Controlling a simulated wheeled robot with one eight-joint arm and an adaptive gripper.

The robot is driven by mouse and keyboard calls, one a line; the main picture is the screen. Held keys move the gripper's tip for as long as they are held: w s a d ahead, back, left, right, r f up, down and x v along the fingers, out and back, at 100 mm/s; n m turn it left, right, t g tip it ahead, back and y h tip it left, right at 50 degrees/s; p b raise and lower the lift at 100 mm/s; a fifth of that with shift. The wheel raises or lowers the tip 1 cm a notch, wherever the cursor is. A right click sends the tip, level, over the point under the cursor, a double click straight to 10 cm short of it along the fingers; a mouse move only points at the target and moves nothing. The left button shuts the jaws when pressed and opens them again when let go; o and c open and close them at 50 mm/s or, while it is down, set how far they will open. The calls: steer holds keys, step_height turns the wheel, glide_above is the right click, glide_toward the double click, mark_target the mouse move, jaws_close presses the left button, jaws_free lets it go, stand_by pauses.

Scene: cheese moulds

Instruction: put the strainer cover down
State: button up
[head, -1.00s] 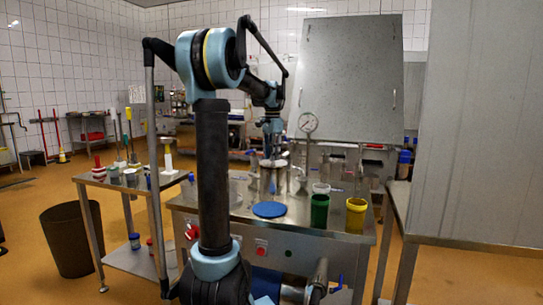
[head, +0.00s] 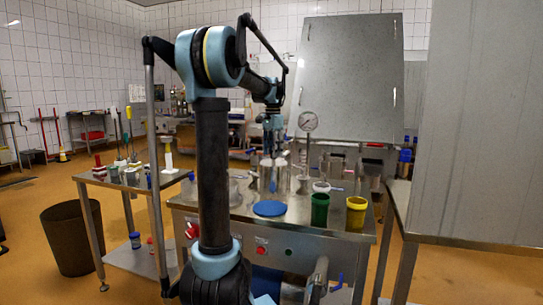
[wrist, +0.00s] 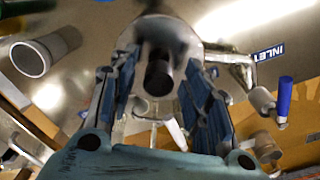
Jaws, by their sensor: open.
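In the wrist view my gripper (wrist: 160,90) is open, with its two blue-lined fingers apart. In the head view my gripper (head: 272,152) points down over the back of the steel worktable (head: 222,208), above several shiny steel cylinders. The parts directly under it are small and partly hidden.
A blue disc (head: 269,208) lies at the worktable's front, with a green cup (head: 320,208) and a yellow cup (head: 356,213) to its right. A pressure gauge (head: 308,121) stands behind. A side cart (head: 125,181) is at left. A blue-handled valve (wrist: 284,97) is right of my gripper.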

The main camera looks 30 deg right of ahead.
step_height(320, 180, up, 11)
steer(key=s+a+f+n, duration=0.2)
steer(key=a+f+n, duration=0.15)
steer(key=a, duration=0.45)
steer(key=s+a+f+n+t, duration=0.15)
steer(key=a+f, duration=0.25)
steer(key=a, duration=0.5)
steer(key=s+a+f+n+g, duration=0.1)
steer(key=s+a+f+n, duration=0.25)
steer(key=a, duration=0.45)
steer(key=s+a+f+n, duration=0.3)
steer(key=s+a+f, duration=0.2)
steer(key=f, duration=0.3)
steer(key=s+a+f+n+t, duration=0.1)
steer(key=s+a+f+n, duration=0.2)
steer(key=s+a+f, duration=0.2)
steer(key=s+a+f+n, duration=0.3)
steer(key=s+a+f, duration=0.2)
steer(key=f, duration=0.7)
steer(key=shift+s+t, duration=0.35)
steer(key=shift+s, duration=0.35)
steer(key=shift+w+f, duration=0.15)
steer(key=shift+w, duration=0.3)
